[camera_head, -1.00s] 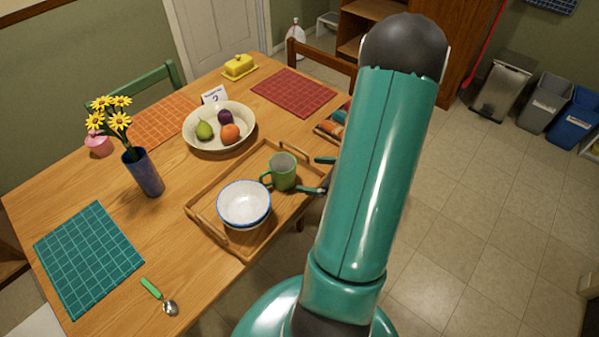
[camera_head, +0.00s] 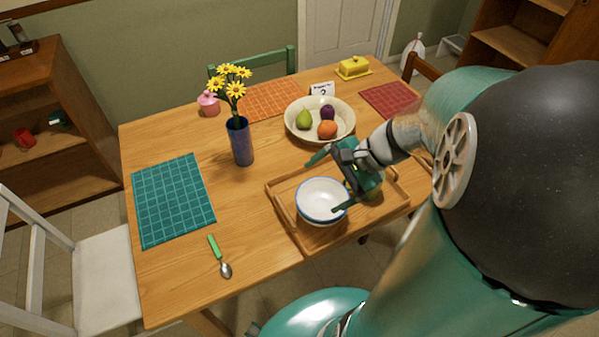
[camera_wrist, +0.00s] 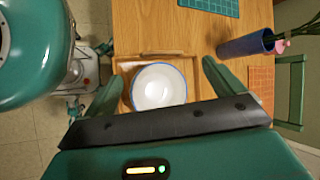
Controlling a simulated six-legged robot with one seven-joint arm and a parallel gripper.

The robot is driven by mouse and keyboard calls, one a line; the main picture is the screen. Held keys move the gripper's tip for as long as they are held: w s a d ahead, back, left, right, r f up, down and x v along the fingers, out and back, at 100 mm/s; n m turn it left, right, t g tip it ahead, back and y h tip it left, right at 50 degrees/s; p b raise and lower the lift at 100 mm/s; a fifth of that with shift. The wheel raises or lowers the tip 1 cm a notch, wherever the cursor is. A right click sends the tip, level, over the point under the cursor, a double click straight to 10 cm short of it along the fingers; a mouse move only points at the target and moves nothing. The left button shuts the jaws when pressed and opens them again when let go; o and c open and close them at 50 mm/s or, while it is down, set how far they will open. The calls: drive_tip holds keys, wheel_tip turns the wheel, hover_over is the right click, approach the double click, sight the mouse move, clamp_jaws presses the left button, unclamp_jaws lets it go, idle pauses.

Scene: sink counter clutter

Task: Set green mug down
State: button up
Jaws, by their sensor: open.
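The green mug (camera_head: 373,186) stands at the right part of the wooden tray (camera_head: 283,218), mostly hidden behind my gripper in the head view. I cannot make it out in the wrist view. My gripper (camera_head: 331,184) is open and empty, above the tray with its fingers reaching left over the bowl. A white bowl with a blue rim (camera_head: 322,199) sits in the tray, left of the mug. In the wrist view the bowl (camera_wrist: 158,87) shows between the spread fingers of my gripper (camera_wrist: 163,72).
A cream fruit bowl (camera_head: 296,125) stands behind the tray. A blue vase with yellow flowers (camera_head: 241,143) stands to the left. A teal placemat (camera_head: 172,200) and a green-handled spoon (camera_head: 219,256) lie farther left. Bare tabletop lies between placemat and tray.

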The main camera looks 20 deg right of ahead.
drive_tip(key=s+a+r+n+t+h, duration=0.2)
drive_tip(key=s+a+r+n+h, duration=0.2)
drive_tip(key=a+r+n+h, duration=0.3)
wheel_tip(320, 180, up, 5)
drive_tip(key=a+n, duration=0.2)
drive_tip(key=n, duration=0.5)
drive_tip(key=shift+s, duration=0.15)
drive_tip(key=shift+d, duration=0.2)
idle(0.3)
